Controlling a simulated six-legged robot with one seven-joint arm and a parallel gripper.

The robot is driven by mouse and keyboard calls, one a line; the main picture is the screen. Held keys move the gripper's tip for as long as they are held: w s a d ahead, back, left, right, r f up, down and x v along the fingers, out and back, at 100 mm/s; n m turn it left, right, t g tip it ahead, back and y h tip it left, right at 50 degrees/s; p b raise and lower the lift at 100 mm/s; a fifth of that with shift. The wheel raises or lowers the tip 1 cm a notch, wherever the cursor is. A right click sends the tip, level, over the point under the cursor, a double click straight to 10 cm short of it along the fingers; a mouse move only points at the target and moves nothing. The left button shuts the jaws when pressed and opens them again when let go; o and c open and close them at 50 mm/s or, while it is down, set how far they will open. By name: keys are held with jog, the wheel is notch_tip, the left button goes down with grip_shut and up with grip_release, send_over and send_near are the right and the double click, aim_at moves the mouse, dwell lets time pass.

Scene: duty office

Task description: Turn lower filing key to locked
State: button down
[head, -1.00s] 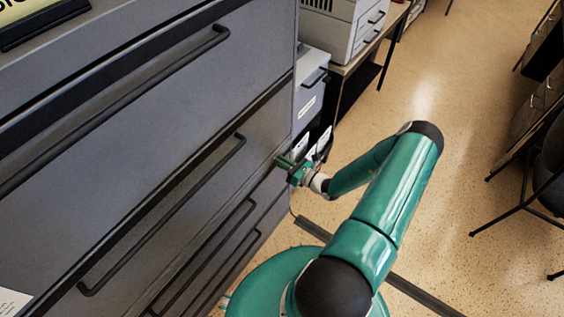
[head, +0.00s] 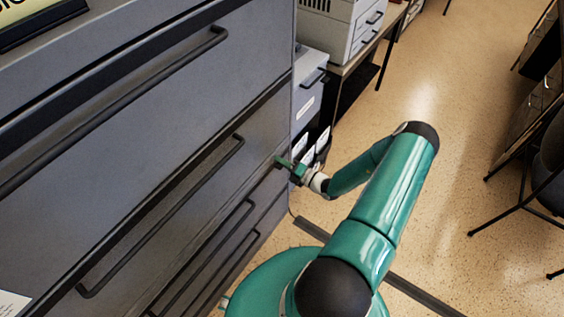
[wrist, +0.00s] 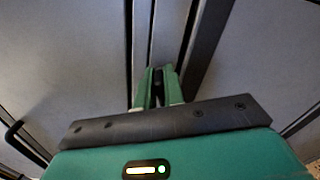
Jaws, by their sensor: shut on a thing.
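The grey filing cabinet (head: 130,110) fills the left of the head view, with several drawers and black bar handles. My gripper (head: 283,163) is at the right edge of the cabinet front, level with the middle drawers. In the wrist view, the green fingers of my gripper (wrist: 158,78) are close together, pointing at the cabinet front by a dark vertical gap. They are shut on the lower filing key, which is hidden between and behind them. I cannot see the key's angle or any lock marking.
A black bar handle (head: 165,215) lies left of my gripper. Behind the cabinet stand a smaller grey drawer unit (head: 309,92) and a table with a light grey box (head: 345,25). A dark chair (head: 545,170) is at the far right. The speckled floor (head: 440,110) between is clear.

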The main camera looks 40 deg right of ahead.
jog(key=m, duration=0.4)
jog(key=shift+f, duration=0.2)
dwell(0.3)
jog(key=c, duration=1.5)
grip_release()
jog(key=shift+s+d, duration=0.1)
jog(key=v, duration=1.3)
jog(key=shift+s, duration=0.3)
jog(key=shift+s+d, duration=0.1)
jog(key=shift+d, duration=0.05)
